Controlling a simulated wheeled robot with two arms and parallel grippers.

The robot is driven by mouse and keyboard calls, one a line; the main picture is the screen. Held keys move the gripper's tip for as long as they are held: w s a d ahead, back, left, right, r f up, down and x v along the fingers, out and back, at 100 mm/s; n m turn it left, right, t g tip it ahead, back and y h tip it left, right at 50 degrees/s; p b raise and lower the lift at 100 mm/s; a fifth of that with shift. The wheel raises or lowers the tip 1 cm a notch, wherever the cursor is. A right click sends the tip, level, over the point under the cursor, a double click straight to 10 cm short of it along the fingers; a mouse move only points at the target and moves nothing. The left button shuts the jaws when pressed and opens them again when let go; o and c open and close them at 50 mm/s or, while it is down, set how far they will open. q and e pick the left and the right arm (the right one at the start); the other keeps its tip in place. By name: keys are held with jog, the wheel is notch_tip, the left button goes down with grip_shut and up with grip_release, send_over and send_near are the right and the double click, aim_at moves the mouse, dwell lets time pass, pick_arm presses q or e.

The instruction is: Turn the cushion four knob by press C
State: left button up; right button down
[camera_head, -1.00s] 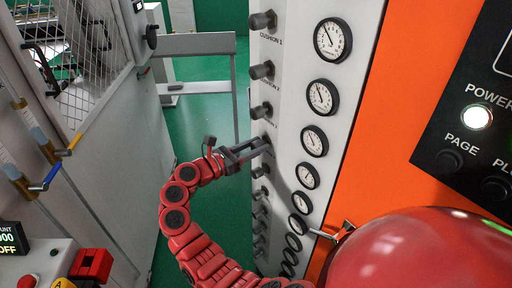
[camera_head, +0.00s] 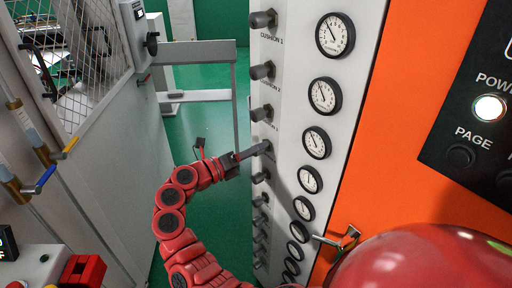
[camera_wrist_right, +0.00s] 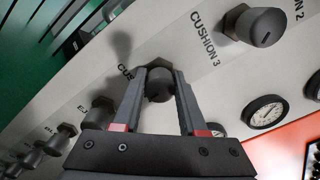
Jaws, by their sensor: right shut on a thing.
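My right gripper (camera_head: 266,147) reaches in from the left to the row of knobs on the white panel. In the right wrist view its two fingers (camera_wrist_right: 160,74) are shut on the sides of a dark round knob (camera_wrist_right: 159,90), the one just past the CUSHION 3 label. That knob's own label is cut off by a finger and only "CUS" shows. In the head view the fingers mostly hide this knob. The cushion three knob (camera_wrist_right: 256,27) stands apart from the gripper. My left gripper is not in view.
The white panel (camera_head: 291,75) carries a column of knobs beside a column of round gauges (camera_head: 335,35). More knobs sit close below the held one. An orange panel (camera_head: 390,130) lies to the right. A grey cabinet with a mesh window (camera_head: 85,60) stands to the left.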

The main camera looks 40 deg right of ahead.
jog(key=n+p, duration=0.2)
jog(key=n, duration=0.2)
jog(key=shift+r, duration=0.1)
jog(key=shift+n+p, duration=0.6)
jog(key=shift+n, duration=0.3)
jog(key=shift+c, duration=2.3)
grip_release()
jog(key=shift+a, duration=0.1)
